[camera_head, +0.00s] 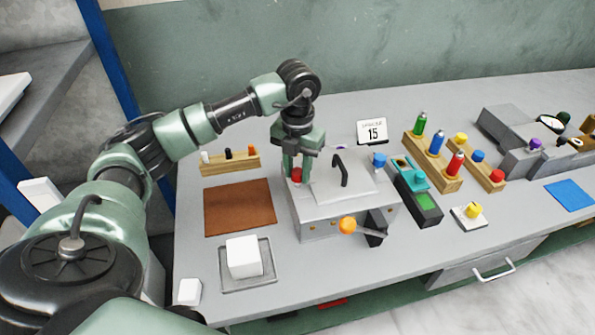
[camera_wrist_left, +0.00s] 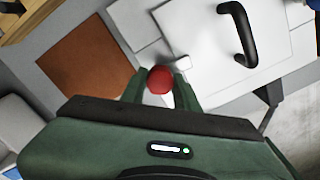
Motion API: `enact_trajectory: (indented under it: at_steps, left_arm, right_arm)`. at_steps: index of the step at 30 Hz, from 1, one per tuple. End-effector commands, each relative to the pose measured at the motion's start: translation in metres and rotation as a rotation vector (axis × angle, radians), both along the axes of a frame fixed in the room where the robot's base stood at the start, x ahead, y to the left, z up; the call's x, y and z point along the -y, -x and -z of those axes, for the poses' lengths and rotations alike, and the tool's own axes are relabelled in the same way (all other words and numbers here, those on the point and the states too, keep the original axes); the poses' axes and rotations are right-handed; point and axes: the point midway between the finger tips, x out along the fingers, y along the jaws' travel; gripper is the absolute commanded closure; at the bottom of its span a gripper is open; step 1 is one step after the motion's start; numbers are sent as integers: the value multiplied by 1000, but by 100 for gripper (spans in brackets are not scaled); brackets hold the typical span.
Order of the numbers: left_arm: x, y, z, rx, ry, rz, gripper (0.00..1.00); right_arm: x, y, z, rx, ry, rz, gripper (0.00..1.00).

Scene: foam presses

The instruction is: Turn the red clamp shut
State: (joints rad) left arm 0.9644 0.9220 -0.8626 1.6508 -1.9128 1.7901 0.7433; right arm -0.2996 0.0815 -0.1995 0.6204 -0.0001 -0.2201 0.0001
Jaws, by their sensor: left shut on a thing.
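The red clamp (camera_head: 297,175) is a small round red knob on the left part of the top of a grey press box (camera_head: 318,221). My left gripper (camera_head: 297,172) points down from above and is shut on the red clamp. In the left wrist view the red clamp (camera_wrist_left: 160,80) sits between the two green fingertips (camera_wrist_left: 160,92). How far the clamp is turned cannot be told. My right gripper is not in view.
A black handle (camera_head: 341,170) stands on the press lid, with a blue knob (camera_head: 380,160) at its right. An orange-ended lever (camera_head: 348,226) sticks out in front. A brown mat (camera_head: 240,207) and a white foam block (camera_head: 243,256) on a tray lie left.

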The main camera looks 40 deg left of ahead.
Motion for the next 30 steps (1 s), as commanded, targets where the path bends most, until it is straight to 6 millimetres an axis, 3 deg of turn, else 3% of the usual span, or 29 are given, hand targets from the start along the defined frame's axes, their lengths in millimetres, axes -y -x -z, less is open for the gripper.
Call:
enact_trajectory:
  at_steps: [9, 23, 24, 26, 30]
  left_arm:
    - [-1, -2, -2, 7, 0, -99, 100]
    - [-1, -2, -3, 8, -1, -114, 100]
    - [-1, -2, -3, 8, -1, -113, 67]
    - [-1, -2, -3, 8, -1, -113, 50]
    - [-1, -1, -2, 5, 0, -111, 48]
  right_arm:
    - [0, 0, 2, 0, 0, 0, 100]
    - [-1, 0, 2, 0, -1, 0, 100]
    - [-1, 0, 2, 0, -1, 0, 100]
    - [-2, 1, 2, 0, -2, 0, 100]
    - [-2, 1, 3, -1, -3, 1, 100]
